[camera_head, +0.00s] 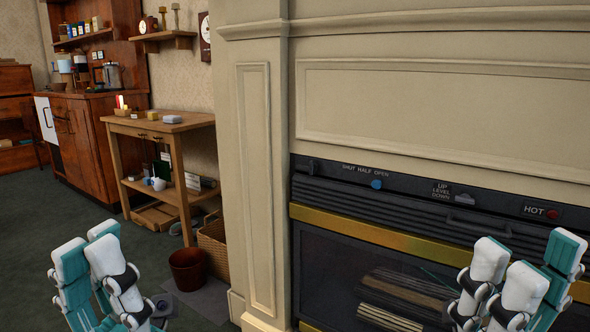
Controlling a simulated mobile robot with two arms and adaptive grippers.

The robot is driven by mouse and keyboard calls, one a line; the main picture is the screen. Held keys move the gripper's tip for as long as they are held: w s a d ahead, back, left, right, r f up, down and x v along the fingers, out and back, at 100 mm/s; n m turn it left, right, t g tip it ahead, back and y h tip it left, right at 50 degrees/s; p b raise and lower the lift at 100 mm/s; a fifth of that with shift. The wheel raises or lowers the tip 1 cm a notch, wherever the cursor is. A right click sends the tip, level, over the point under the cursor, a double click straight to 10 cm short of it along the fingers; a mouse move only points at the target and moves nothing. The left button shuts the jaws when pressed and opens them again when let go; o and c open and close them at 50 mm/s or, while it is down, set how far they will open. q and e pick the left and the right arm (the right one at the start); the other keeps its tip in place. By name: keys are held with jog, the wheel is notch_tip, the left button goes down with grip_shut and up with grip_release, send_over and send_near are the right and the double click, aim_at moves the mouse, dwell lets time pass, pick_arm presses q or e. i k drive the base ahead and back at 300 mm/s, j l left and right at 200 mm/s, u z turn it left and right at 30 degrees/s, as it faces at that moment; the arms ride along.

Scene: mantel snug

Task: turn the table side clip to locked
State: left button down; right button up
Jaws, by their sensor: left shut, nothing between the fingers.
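A wooden side table (186,124) stands at the left beyond the fireplace column, with drawers in front and a low shelf. I cannot make out a side clip on it or a locked mark; its right side is partly hidden. My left gripper (92,250) is at the bottom left, shut and empty, in front of the table and well apart from it. My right gripper (522,264) is at the bottom right before the fireplace, apart from any table; its finger gap is unclear.
A fireplace (440,195) fills the right, with a blue knob (376,184) under "SHUT HALF OPEN" and an "UP LEVEL DOWN" switch (439,196). A brown bin (188,268) and wicker basket (213,240) stand by the table. Dark carpet (60,205) lies open at left.

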aim_at(312, 167)
jog(key=i+j, duration=0.1)
jog(key=j, duration=0.25)
jog(key=i+j, duration=0.15)
jog(key=j, duration=0.25)
jog(key=i+j, duration=0.1)
jog(key=j, duration=0.25)
jog(key=i+j, duration=0.1)
jog(key=j, duration=0.25)
jog(key=i+j, duration=0.1)
jog(key=j, duration=0.25)
